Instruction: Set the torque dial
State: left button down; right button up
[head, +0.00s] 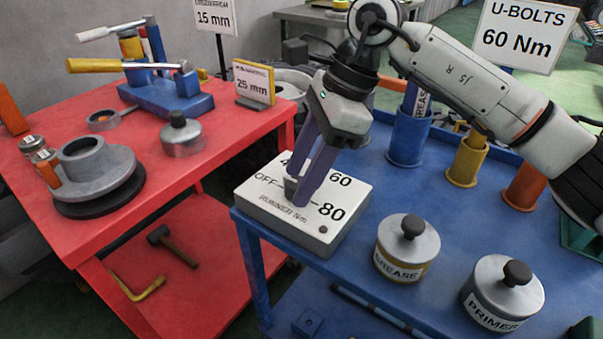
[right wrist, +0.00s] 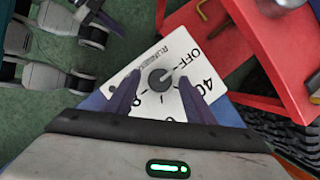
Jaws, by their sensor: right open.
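The torque dial is a white box (head: 265,225) on the front left corner of the blue table. Its top shows OFF, 60, 80 and a partly hidden 40. A small grey knob (head: 290,185) stands at its middle, and it also shows in the right wrist view (right wrist: 161,79). My right gripper (head: 300,190) points down over the box. Its purple fingers are apart on either side of the knob. I cannot tell whether they touch it. A sign (head: 517,35) reads "U-BOLTS 60 Nm".
Grease (head: 407,262) and primer (head: 500,300) cans stand on the blue table (head: 350,280), right of the box. Blue (head: 408,140), yellow (head: 467,162) and orange (head: 525,187) holders stand behind. A red table (head: 225,125) with tools is at the left, across a narrow gap.

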jog(key=shift+f, duration=0.1)
jog(key=c, duration=1)
